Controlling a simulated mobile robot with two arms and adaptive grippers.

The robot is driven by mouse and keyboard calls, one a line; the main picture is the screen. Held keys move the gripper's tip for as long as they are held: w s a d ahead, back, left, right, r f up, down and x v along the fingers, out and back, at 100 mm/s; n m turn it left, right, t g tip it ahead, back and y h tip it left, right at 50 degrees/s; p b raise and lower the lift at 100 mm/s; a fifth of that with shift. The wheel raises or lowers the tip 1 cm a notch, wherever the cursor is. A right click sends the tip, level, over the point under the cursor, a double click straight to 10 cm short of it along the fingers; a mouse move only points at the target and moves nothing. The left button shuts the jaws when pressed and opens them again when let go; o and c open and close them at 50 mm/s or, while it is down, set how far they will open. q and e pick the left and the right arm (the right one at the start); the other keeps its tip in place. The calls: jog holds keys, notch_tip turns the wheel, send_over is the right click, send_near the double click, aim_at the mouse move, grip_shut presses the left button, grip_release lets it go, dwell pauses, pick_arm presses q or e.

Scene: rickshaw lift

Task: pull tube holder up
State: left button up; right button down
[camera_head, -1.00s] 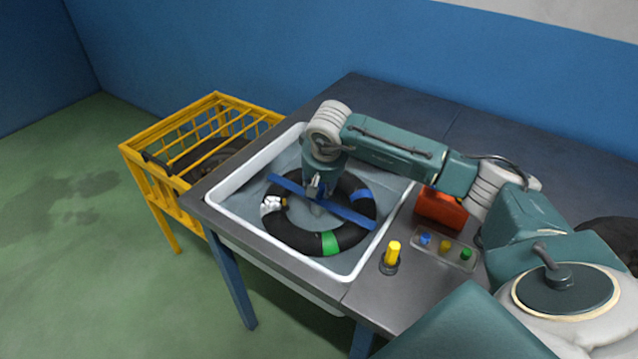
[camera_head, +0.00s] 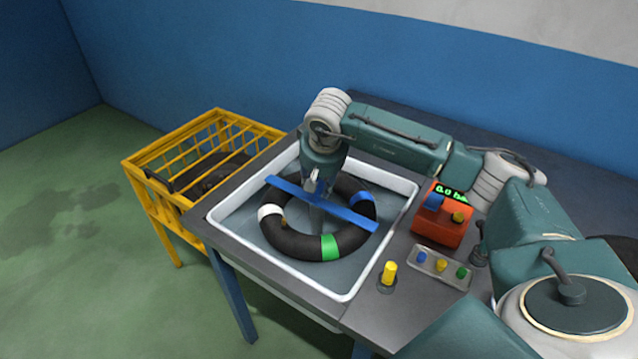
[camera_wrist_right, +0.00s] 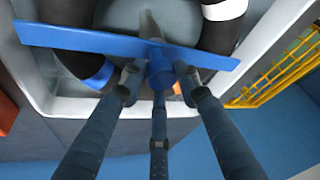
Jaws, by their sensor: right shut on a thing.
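The tube holder is a long blue bar (camera_head: 345,213) with a blue knob (camera_wrist_right: 160,73) at its middle. It lies crosswise over a black tube (camera_head: 290,243) with white, green and blue bands, inside a white-rimmed basin (camera_head: 238,263). In the right wrist view, my right gripper (camera_wrist_right: 158,85) has its three fingers closed around the knob. In the head view, the right gripper (camera_head: 314,186) comes down onto the bar's middle from above. The gap between bar and tube is hard to judge. My left gripper is not in view.
An orange box with a display (camera_head: 440,215) and a panel of coloured buttons (camera_head: 440,267) stand right of the basin. A yellow knob (camera_head: 389,272) is near the table's front. A yellow cage cart (camera_head: 160,215) stands left. Blue walls (camera_head: 260,60) are behind.

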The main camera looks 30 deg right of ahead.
jog(key=c, duration=1.4)
grip_release()
jog(key=shift+w+r, duration=0.45)
jog(key=shift+r, duration=0.15)
jog(key=shift+o, duration=0.5)
jog(key=shift+s+a+f, duration=0.1)
jog(key=shift+f, duration=0.1)
jog(key=v, duration=1.2)
jog(key=shift+s, duration=0.2)
